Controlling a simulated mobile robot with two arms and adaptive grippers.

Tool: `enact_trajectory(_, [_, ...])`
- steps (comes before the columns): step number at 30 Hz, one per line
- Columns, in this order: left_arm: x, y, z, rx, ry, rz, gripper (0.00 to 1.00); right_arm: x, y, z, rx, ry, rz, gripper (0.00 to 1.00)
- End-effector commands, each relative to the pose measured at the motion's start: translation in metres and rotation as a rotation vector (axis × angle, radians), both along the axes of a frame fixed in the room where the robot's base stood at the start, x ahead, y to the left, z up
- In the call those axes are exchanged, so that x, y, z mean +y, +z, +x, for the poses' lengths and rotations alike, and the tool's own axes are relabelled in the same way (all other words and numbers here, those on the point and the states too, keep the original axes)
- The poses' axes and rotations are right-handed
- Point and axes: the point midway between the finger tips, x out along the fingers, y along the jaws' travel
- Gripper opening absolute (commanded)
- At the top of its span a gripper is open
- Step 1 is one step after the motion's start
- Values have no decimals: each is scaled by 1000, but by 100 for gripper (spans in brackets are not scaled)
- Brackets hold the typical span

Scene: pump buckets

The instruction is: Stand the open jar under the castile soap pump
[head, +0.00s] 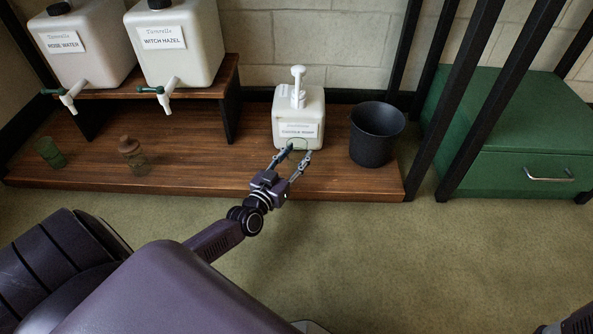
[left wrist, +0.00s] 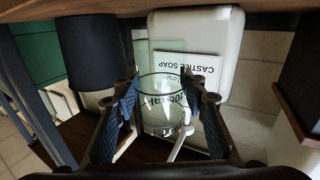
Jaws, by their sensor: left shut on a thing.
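The castile soap bottle (head: 299,122) is a white squarish container with a white pump (head: 298,85) on top, standing on the wooden shelf. Its label (left wrist: 187,67) appears upside down in the left wrist view. My left gripper (head: 296,154) is shut on a clear glass jar (left wrist: 160,108), in front of the bottle's lower front. The jar (head: 298,144) is faint in the head view, and the label shows through it. A white spout (left wrist: 181,143) shows near the jar's lower end in the wrist view; whether it lines up with the mouth is unclear.
A black bin (head: 376,134) stands just right of the bottle. Rose water (head: 83,48) and witch hazel (head: 174,45) containers with taps sit on a raised shelf at left. A green glass (head: 50,152) and a brown-topped jar (head: 132,156) stand on the lower shelf (head: 205,160).

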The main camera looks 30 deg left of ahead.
Motion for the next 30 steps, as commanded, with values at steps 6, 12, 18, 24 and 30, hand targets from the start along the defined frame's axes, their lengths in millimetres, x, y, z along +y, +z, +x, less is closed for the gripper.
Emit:
enact_trajectory(6, [1, -16, 1, -4, 1, 0, 5, 0, -17, 0, -1, 0, 0, 0])
enact_trajectory(12, [0, -38, 1, -5, 1, 1, 5, 0, -37, -1, -1, 0, -1, 0])
enact_trajectory(18, [0, -36, 1, -5, 1, 0, 5, 0, -36, 0, 0, 0, -1, 0])
enact_trajectory(24, [0, -40, 1, -3, 2, 1, 5, 0, -37, 0, 0, 0, -1, 0])
enact_trajectory(30, [0, -40, 0, 0, 1, 0, 57, 0, -36, 0, -1, 0, -1, 0])
